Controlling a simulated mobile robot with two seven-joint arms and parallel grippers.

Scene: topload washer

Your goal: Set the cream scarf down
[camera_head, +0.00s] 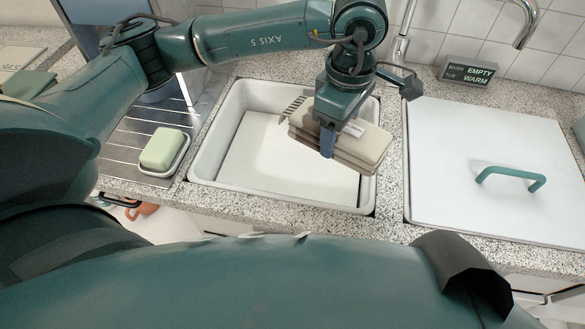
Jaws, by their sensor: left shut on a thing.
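The cream scarf (368,150) is a folded, layered cream bundle with a small white label and a fringe at its left end. My left gripper (328,150) is shut on it, with a blue-grey finger showing over its front side. The scarf is over the right part of the white basin (205,160), slightly tilted. I cannot tell its height above the basin floor. My right gripper is not in view.
A closed white lid with a teal handle (510,177) covers the right side. A display (468,72) reads "BASIN EMPTY, TUB WARM". Green soap (162,148) sits in a white dish on the left drainer. A tap (525,28) hangs at upper right.

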